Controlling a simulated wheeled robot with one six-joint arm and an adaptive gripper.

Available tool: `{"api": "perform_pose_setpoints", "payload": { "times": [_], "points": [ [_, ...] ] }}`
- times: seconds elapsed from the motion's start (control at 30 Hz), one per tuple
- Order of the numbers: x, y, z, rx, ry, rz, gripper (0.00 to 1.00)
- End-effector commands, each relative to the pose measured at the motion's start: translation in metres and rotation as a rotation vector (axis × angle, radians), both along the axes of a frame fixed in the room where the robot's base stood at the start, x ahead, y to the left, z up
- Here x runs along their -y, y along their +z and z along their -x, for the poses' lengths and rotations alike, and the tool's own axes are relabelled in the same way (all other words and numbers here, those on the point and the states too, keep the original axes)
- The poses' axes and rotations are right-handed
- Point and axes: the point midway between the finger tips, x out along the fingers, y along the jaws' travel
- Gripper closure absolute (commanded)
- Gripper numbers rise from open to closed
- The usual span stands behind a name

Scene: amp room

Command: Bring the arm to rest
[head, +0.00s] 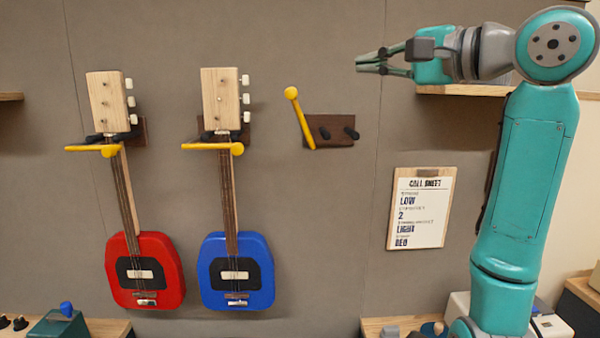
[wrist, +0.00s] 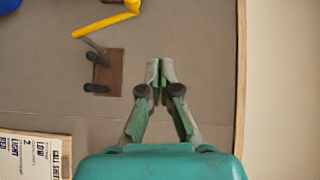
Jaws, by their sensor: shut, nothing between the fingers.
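My teal arm (head: 520,180) stands at the right of the head view, bent at the top so its forearm reaches left. My gripper (head: 360,63) is level, high in front of the grey wall, shut and empty. In the wrist view my gripper (wrist: 160,68) shows with its fingertips together and nothing between them. It is apart from the empty wall hanger (head: 328,130), which is below and left of it in the head view. The same hanger (wrist: 115,73) shows left of the fingers in the wrist view.
A red guitar (head: 160,258) and a blue guitar (head: 250,255) hang on the wall, each with a yellow bar (head: 92,148) across its hanger. The empty hanger's yellow bar (head: 300,115) is raised. A call sheet (head: 420,210) and a wooden shelf (head: 460,90) are near my arm.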

Motion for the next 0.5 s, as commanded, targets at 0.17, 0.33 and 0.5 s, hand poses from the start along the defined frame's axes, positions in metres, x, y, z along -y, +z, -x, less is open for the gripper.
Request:
{"api": "perform_pose_setpoints", "payload": {
  "times": [0.17,0.33,0.5],
  "points": [
    [0.007,-0.072,-0.034,0.011,-0.045,-0.027,1.0],
    [0.012,-0.141,-0.056,0.03,-0.101,-0.037,1.0],
    [0.018,-0.213,-0.069,0.048,-0.166,-0.029,1.0]
  ]
}}
